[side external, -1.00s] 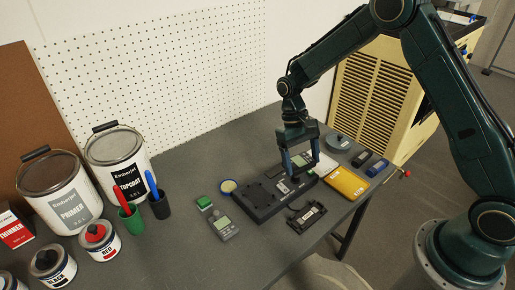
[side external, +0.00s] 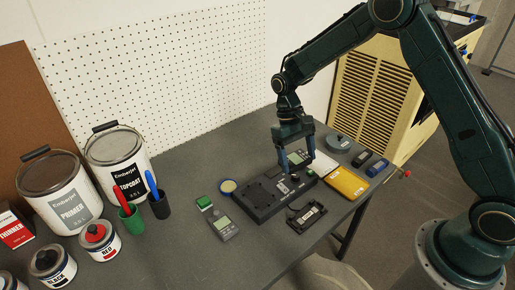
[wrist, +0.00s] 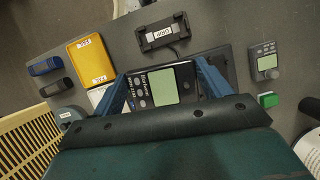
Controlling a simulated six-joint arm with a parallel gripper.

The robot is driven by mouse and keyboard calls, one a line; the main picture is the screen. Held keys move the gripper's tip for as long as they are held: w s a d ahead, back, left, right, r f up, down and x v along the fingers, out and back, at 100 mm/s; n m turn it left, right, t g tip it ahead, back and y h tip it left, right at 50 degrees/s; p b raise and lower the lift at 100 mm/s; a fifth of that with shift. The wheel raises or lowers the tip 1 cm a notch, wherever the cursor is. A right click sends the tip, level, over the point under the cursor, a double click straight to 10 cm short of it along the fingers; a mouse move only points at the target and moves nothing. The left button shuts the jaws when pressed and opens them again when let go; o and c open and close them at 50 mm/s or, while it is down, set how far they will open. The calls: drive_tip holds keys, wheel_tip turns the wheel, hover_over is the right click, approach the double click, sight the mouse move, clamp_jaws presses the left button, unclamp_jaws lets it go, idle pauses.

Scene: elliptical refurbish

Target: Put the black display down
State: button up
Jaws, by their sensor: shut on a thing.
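The black display (wrist: 163,88), with a pale green screen and small buttons, sits between the two blue fingers of my gripper (wrist: 160,84). In the side view my gripper (side external: 298,161) points down and is shut on the display (side external: 299,157). It is over the right end of a long black base (side external: 262,206) on the table. The display's lower edge is partly hidden by the gripper in the wrist view. I cannot tell whether the display touches the base.
A black cradle with a label (side external: 306,214) lies in front of the base. A yellow box (side external: 347,182), blue and dark small devices and a grey disc (side external: 338,142) lie to the right. A grey meter (side external: 222,227) and green block lie left. Paint cans stand far left.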

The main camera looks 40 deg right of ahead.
drive_tip(key=w+a+m+y, duration=0.2)
drive_tip(key=w+a+m, duration=0.25)
drive_tip(key=a, duration=0.25)
wheel_tip(320, 180, up, 6)
drive_tip(key=m+t+y, duration=0.2)
drive_tip(key=m+t, duration=0.2)
drive_tip(key=m, duration=0.8)
hover_over(184, 236)
drive_tip(key=d, duration=0.1)
drive_tip(key=shift+d+f, duration=0.1)
drive_tip(key=shift+d, duration=0.1)
wheel_tip(184, 236, down, 16)
drive_tip(key=shift+w+r, duration=0.1)
drive_tip(key=shift+r, duration=0.05)
drive_tip(key=shift+f, duration=2.15)
drive_tip(key=shift+f, duration=0.1)
